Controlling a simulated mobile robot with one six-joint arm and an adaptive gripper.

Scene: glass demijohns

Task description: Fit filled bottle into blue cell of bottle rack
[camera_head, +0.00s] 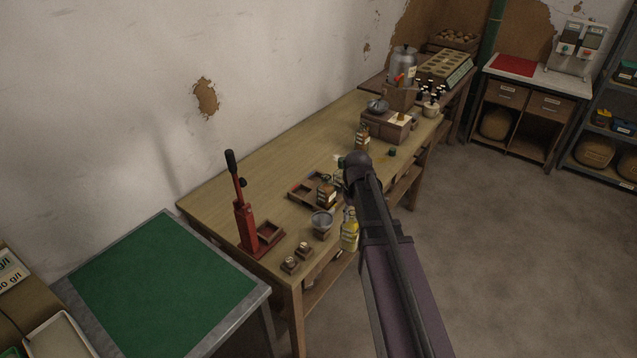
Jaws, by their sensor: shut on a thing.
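The small wooden bottle rack (296,190) lies on the workbench, with open cells on its left. An amber bottle with a pale label (326,194) is upright at the rack's right side. I cannot tell whether it is seated in a cell. I cannot make out a blue cell. My gripper (342,163) is just above and right of the rack, small and mostly hidden by my dark wrist. It is shut on a bottle, of which only a pale and greenish bit seems to show. Another amber bottle (362,137) stands farther back on the bench.
A red lever press (246,224) stands at the bench's near left. A grey funnel (321,221), a yellow bottle (349,232) and small wooden blocks (290,265) are near the front edge. A wooden box (386,126) stands behind. The bench (262,160) is bare along the wall.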

